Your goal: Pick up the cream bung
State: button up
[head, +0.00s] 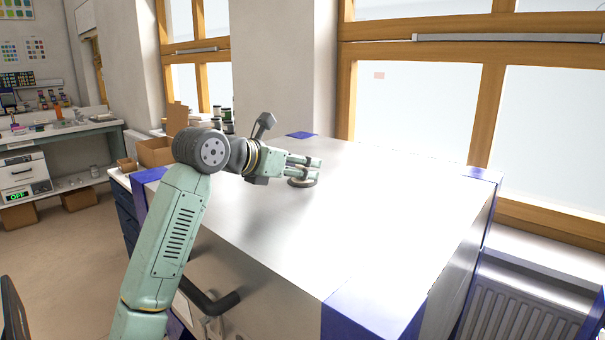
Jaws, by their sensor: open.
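A small, low, round object (302,183) lies on the flat metal top of the kiln (330,235). It looks grey-tan in this light; I take it for the cream bung but cannot be sure of its colour. My gripper (315,168) is open, its fingers pointing right and lying just above and over the round object in the head view. The fingers hide part of its far side. I cannot tell whether they touch it. Nothing shows between the fingers.
The kiln top has blue corners (375,314) and is bare and bright to the right. A dark handle (210,302) sticks out at its front. Cardboard boxes (155,152) and dark jars (228,120) stand behind my arm. Windows and a radiator (520,308) border the right.

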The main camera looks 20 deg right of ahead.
jog(key=shift+c, duration=0.5)
grip_shut()
